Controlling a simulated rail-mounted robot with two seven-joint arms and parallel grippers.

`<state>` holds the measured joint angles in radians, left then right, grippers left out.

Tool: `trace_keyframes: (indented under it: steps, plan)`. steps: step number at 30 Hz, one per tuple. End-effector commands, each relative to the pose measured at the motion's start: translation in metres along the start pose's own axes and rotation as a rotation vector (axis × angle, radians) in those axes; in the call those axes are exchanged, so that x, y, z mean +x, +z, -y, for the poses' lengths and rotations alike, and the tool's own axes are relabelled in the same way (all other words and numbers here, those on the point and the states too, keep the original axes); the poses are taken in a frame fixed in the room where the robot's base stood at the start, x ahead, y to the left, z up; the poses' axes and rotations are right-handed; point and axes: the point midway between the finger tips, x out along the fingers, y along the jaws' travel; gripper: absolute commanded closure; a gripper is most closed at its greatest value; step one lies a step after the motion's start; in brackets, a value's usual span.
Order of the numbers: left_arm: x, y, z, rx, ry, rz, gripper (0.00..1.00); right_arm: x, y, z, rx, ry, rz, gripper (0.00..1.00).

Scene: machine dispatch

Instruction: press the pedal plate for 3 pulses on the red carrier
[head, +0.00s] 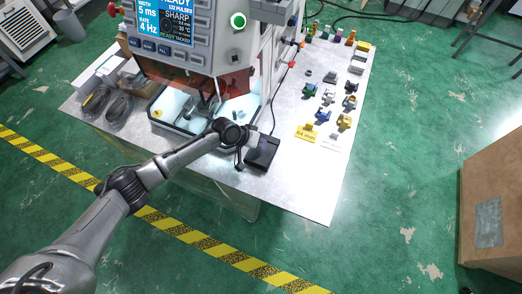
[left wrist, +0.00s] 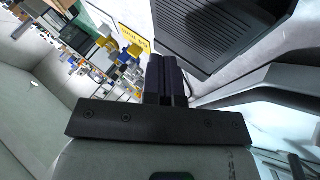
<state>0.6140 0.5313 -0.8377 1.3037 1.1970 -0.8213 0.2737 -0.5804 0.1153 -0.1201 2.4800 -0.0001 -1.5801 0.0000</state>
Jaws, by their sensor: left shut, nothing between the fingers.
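The black pedal plate (head: 262,152) lies on the table in front of the machine, with a cable running up behind it. In the left wrist view the ribbed pedal plate (left wrist: 215,28) fills the top, just beyond my fingers. My left gripper (head: 239,164) is shut and empty, beside the pedal's left edge in the head view. Its fingers (left wrist: 166,76) are together in the left wrist view. I cannot tell whether they touch the pedal. I cannot make out a red carrier. My right gripper is not in view.
The machine (head: 195,50) has a lit screen (head: 165,20) showing 5 ms and 4 Hz, and a green button (head: 238,20). Its lit chamber (head: 170,107) is partly behind my arm. Small coloured parts and a yellow label (head: 306,134) stand right of it. The table's front right is clear.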

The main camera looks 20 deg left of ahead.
Motion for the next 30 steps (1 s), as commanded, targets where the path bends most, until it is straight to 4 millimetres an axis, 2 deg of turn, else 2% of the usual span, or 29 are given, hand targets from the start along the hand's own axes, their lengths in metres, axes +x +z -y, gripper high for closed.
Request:
trace_keyframes:
  steps: [3, 12, 30]
  plan:
    - [-0.011, -0.008, -0.008, 0.0, 0.001, -0.001, 1.0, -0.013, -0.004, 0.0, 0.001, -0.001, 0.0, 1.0]
    - [-0.029, -0.021, -0.021, -0.001, 0.001, 0.0, 1.0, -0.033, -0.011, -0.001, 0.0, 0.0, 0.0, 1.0]
    - [-0.029, -0.021, -0.021, 0.0, 0.0, 0.0, 1.0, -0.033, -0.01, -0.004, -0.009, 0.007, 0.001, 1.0]
